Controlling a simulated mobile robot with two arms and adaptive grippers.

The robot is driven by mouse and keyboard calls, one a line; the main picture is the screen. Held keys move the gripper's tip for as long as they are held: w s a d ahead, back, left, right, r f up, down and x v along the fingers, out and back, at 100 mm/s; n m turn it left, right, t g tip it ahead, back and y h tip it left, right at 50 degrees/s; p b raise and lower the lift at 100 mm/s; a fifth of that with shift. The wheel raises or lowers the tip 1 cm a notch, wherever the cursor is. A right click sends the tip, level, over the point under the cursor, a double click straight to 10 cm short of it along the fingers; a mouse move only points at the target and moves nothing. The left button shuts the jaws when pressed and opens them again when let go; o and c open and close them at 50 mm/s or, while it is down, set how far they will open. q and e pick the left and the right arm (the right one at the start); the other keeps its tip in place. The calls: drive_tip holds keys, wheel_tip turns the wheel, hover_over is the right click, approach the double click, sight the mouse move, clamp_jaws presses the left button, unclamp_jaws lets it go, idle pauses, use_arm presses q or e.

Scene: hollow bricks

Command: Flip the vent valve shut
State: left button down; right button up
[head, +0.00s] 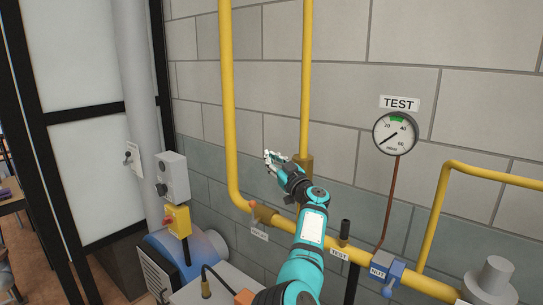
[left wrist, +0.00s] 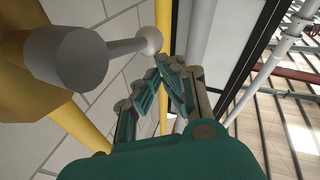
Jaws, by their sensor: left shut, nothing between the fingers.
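My left gripper (head: 273,157) is shut and empty, at the left of a brass valve body (head: 305,162) on the second upright yellow pipe. In the left wrist view my closed fingers (left wrist: 168,66) point up, and a grey valve lever (left wrist: 115,49) with a pale ball end reaches towards them from a round grey hub (left wrist: 82,58). The ball looks close to the fingertips; I cannot tell if they touch. In the head view my gripper and wrist hide this lever. A second brass valve (head: 265,214) with an orange-red knob sits lower left; its tag is unreadable. I cannot read which valve is the vent.
A round gauge (head: 395,133) under a TEST sign hangs on the block wall. A low yellow pipe (head: 350,254) runs behind my arm, with a blue-grey fitting (head: 384,274). Grey and yellow switch boxes (head: 173,178) and a blue motor (head: 180,250) stand left.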

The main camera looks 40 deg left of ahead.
use_arm(q)
drive_tip(key=shift+w+a+f+n+g+h+p, duration=0.25)
drive_tip(key=shift+a+f+h+p, duration=0.45)
drive_tip(key=shift+p, duration=0.55)
drive_tip(key=shift+f, duration=0.2)
drive_tip(key=shift+r, duration=0.1)
